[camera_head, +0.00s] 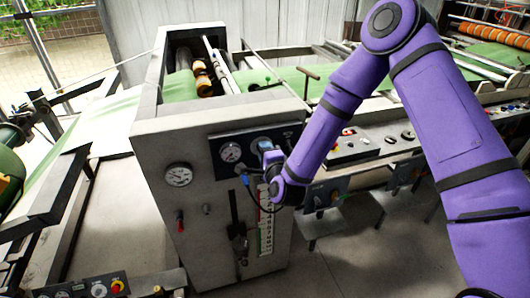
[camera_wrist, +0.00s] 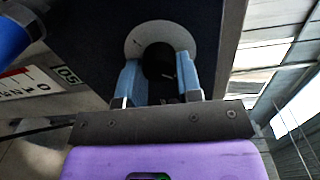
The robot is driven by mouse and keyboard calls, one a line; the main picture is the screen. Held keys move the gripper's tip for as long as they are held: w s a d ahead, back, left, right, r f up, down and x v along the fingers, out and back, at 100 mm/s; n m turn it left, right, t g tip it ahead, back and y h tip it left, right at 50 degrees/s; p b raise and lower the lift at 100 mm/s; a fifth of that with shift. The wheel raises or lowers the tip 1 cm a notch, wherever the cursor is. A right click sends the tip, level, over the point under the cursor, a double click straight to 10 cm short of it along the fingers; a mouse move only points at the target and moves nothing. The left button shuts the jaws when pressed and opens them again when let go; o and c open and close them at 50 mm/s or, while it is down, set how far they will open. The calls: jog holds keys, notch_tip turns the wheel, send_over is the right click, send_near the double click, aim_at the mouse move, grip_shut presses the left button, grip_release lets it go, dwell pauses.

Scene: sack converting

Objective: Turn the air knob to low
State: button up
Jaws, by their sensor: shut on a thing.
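The air knob (camera_wrist: 158,62) is a dark knob on a round pale dial plate (camera_wrist: 160,28), seen in the wrist view. My gripper (camera_wrist: 160,75) has its two blue fingers closed on the knob's sides. In the head view my gripper (camera_head: 268,150) reaches the dark panel (camera_head: 222,172) on the grey machine cabinet, and the knob is hidden behind it. The knob's pointer and the low mark cannot be made out.
Gauges sit left of my gripper, one on the dark panel (camera_head: 230,152) and one on the cabinet (camera_head: 178,175). A lever (camera_head: 239,240) and a numbered scale (camera_head: 265,225) are below. A blue fitting (camera_wrist: 12,35) is near the fingers in the wrist view.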

jog(key=shift+s+a+f+n+t, duration=0.15)
jog(key=shift+n+t, duration=0.1)
jog(key=shift+n, duration=8.2)
jog(key=shift+w+a+n+t, duration=0.1)
jog(key=shift+n+t, duration=0.15)
jog(key=shift+n, duration=8.2)
jog(key=o, duration=0.9)
jog(key=shift+o, duration=0.2)
